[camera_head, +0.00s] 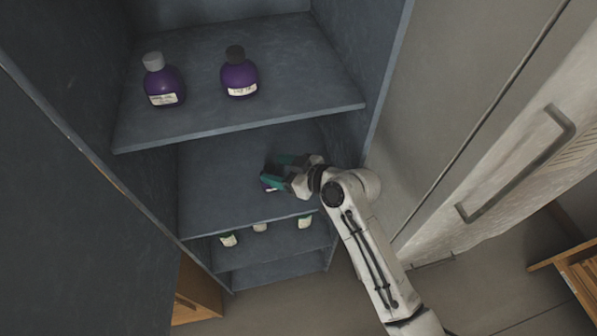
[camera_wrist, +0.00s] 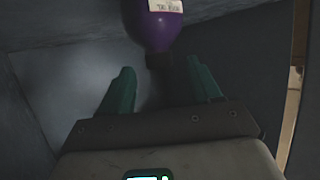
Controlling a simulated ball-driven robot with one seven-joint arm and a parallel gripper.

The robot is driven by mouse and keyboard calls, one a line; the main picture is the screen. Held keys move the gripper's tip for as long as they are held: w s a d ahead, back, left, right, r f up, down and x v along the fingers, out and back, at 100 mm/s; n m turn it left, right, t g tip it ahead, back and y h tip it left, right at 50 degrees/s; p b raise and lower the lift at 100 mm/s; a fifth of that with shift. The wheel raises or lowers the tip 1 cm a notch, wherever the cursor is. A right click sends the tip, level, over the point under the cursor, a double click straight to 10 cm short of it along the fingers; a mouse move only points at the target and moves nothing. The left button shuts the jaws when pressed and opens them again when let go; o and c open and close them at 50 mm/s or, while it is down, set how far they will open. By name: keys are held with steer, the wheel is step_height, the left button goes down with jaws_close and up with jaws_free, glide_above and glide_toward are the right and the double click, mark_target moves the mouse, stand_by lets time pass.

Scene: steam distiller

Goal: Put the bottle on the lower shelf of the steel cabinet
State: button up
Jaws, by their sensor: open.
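The open steel cabinet (camera_head: 385,60) has stacked grey-blue shelves. My gripper (camera_head: 271,170) reaches over the shelf (camera_head: 220,185) below the one bearing two purple bottles. Its green fingers are open. A purple bottle (camera_wrist: 165,28) with a pale label shows at the top of the wrist view. Its dark neck or cap lies close to my gripper (camera_wrist: 158,68), near the gap between the fingertips; I cannot tell whether they touch. In the head view only a small purple patch of this bottle (camera_head: 267,186) shows beside the fingers; the rest is hidden.
On the shelf above stand a grey-capped purple bottle (camera_head: 164,82) and a dark-capped purple bottle (camera_head: 239,75). Several small pale containers (camera_head: 305,222) stand on a shelf below. A white door with a handle (camera_head: 520,165) is at right. The shelf left of my gripper is clear.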

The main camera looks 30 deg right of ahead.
steer(key=v, duration=0.7)
steer(key=s+d+f+m+g+h, duration=0.1)
steer(key=s+f+m+g+h, duration=0.1)
steer(key=s, duration=0.6)
steer(key=s+d+f+m+g+h, duration=0.2)
steer(key=s+f+g, duration=0.2)
steer(key=s, duration=0.5)
steer(key=s+d+f+m+g+h, duration=0.1)
steer(key=s+f+g+h, duration=0.1)
steer(key=s+g, duration=0.3)
steer(key=s+f, duration=0.1)
steer(key=s, duration=0.3)
steer(key=shift+d+m, duration=0.2)
steer(key=shift+m, duration=0.2)
steer(key=shift+w, duration=0.1)
steer(key=shift+c, duration=0.4)
